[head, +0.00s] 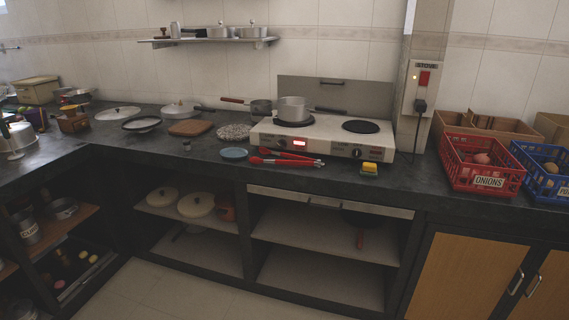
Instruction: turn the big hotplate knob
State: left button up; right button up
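A white two-burner hotplate (328,131) stands on the dark counter at centre right. Its front panel has a lit red display (299,143) and a dark knob (357,154) toward the right end. Another small dark knob seems to sit left of the display; it is too small to tell its size or setting. A steel pot (293,108) stands on the left burner. The right burner (361,126) is bare. Neither of my grippers is in view.
Red-handled tongs (284,161) and a yellow sponge (370,168) lie in front of the hotplate, near the counter's edge. A blue plate (234,153) lies to the left. A red onion crate (482,164) stands to the right. A wall switch (424,79) hangs behind.

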aim_at(282, 143)
jog(key=u, duration=0.85)
jog(key=i, duration=1.25)
jog(key=z, duration=0.35)
